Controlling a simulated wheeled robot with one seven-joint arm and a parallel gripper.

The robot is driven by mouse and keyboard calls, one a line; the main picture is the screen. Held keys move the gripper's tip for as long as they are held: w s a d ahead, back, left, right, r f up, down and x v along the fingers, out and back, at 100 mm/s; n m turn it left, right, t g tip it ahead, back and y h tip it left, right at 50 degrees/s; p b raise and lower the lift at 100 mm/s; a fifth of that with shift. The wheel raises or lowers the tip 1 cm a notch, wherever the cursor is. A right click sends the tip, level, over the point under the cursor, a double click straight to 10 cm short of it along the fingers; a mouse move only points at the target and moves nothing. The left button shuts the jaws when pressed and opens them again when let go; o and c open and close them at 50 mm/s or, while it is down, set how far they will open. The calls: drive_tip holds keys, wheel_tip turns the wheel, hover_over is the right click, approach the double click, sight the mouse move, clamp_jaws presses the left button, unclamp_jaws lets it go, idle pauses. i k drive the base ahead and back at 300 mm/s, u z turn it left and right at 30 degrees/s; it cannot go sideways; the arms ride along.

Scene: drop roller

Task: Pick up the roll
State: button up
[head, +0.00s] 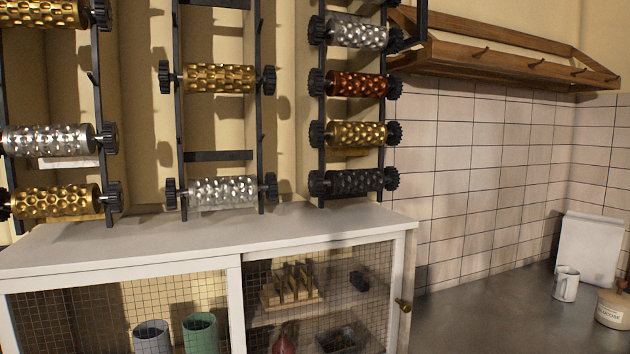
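Several patterned rolls with black gear-like ends hang on dark vertical racks on the wall in the head view. The left rack holds a gold roll (42,13) at the top, a silver roll (48,139) and a lower gold roll (55,202). The middle rack holds a gold roll (219,78) and a silver roll (223,191). The right rack holds, from top down, a silver roll (358,35), a copper-red roll (358,85), a gold roll (357,133) and a dark roll (355,182). My gripper is not in view.
A white cabinet (210,240) with mesh doors stands below the racks; its top is clear. Inside are cups (200,332) and a wooden block (290,291). A wooden peg shelf (500,68) hangs at right. A mug (565,284) and jar (613,306) stand on the grey counter (480,305).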

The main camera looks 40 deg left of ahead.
sight(358, 180)
drive_tip(key=u, duration=0.95)
drive_tip(key=i, duration=0.9)
drive_tip(key=u, duration=0.75)
